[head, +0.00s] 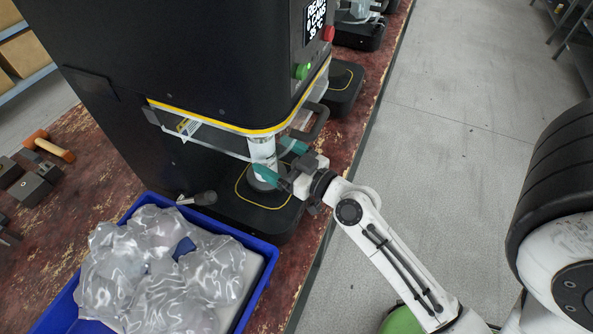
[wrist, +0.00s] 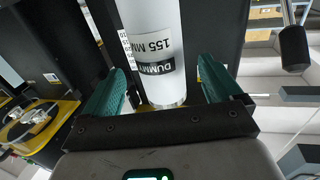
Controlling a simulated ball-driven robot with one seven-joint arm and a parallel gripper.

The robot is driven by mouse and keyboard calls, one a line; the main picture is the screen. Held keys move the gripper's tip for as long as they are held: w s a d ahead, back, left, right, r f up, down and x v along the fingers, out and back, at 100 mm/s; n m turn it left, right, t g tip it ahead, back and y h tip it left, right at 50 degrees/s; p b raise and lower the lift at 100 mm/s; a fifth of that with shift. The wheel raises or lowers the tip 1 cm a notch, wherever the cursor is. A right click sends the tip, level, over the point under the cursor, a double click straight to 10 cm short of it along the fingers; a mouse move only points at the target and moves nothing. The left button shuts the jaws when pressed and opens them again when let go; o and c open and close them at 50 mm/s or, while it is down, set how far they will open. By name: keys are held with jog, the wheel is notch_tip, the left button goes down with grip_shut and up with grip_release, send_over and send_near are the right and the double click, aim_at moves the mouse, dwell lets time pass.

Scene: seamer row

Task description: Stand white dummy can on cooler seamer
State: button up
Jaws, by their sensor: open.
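The white dummy can (head: 262,151) is upright inside the near black seamer (head: 190,60), above its yellow-outlined base (head: 262,219). It appears to stand on a round plate there; the contact at its foot is partly hidden by my gripper. In the wrist view the can (wrist: 153,38) shows a label reading "DUMMY" and "155 MM". My gripper (head: 272,157) has its teal fingers on either side of the can. In the wrist view the open gripper (wrist: 160,75) shows gaps between the fingers and the can.
The near seamer has a display (head: 316,18), partly cut off and reading about 35 °C, a clear guard and a black handle (head: 312,122). Another seamer base (head: 343,82) stands behind. A blue crate (head: 262,280) of clear bags sits in front. A mallet (head: 52,147) lies left. Floor at right is clear.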

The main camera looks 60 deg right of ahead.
jog(key=shift+s+a+b, duration=0.2)
jog(key=shift+s+b, duration=0.15)
jog(key=shift+s, duration=0.6)
jog(key=shift+s+a+b, duration=0.2)
jog(key=shift+s+b, duration=0.1)
jog(key=shift+s, duration=0.65)
jog(key=shift+s+a+b, duration=0.2)
jog(key=shift+s+b, duration=0.15)
jog(key=shift+s, duration=0.6)
